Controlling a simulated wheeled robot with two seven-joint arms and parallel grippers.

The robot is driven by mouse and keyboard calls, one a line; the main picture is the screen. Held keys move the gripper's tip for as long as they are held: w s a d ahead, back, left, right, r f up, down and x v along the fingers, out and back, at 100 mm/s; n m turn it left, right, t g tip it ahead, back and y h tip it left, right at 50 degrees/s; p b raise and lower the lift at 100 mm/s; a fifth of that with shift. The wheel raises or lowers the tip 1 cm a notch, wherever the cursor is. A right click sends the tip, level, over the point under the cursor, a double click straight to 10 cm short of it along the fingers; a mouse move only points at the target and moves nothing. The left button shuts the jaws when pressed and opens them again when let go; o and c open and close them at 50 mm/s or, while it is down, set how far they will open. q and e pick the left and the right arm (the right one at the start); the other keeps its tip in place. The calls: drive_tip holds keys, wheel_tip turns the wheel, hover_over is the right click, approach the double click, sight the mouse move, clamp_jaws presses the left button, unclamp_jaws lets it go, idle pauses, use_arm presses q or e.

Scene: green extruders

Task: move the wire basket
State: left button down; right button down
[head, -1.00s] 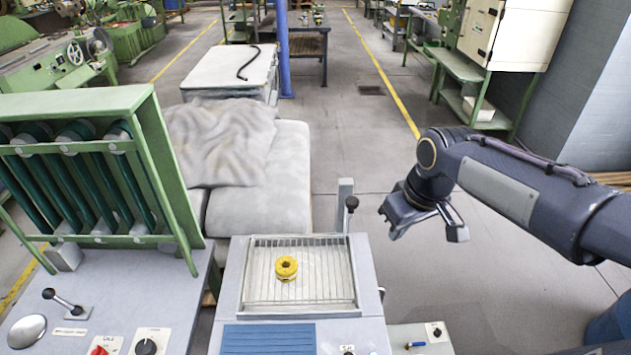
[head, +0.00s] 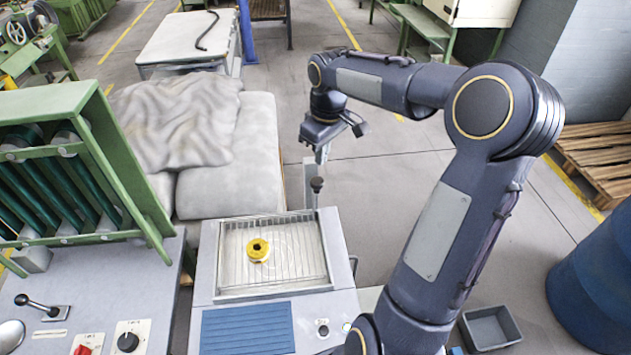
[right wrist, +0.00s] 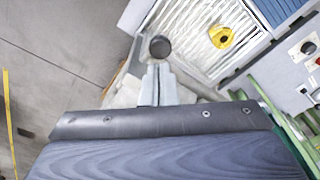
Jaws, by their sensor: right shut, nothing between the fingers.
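The wire basket (head: 303,252) is a shallow rectangular frame of thin wires, set in the top of a light grey machine. A yellow ring (head: 258,250) lies in it, left of the middle. In the right wrist view, the basket (right wrist: 193,48) and the yellow ring (right wrist: 221,37) show at the upper right. My right gripper (head: 322,153) is shut and empty, above and beyond the basket's far right corner. Its closed fingers (right wrist: 157,85) point toward a dark knob; I cannot tell whether they touch it. My left gripper is out of view.
The dark-knobbed lever (head: 317,185) stands by the basket's far right corner. A green rack (head: 75,165) rises on the left. A cloth-covered pad (head: 175,120) lies behind. A grey bin (head: 490,327) and blue drum (head: 600,285) stand at the right. The floor behind the lever is clear.

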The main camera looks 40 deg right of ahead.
sight(318, 181)
drive_tip(key=shift+w+a+f+b, duration=0.1)
drive_tip(key=shift+w+f+b, duration=0.05)
drive_tip(key=shift+f+b, duration=1.45)
drive_tip(key=shift+w+f+b, duration=0.15)
drive_tip(key=shift+f+b, duration=1)
drive_tip(key=shift+f, duration=0.8)
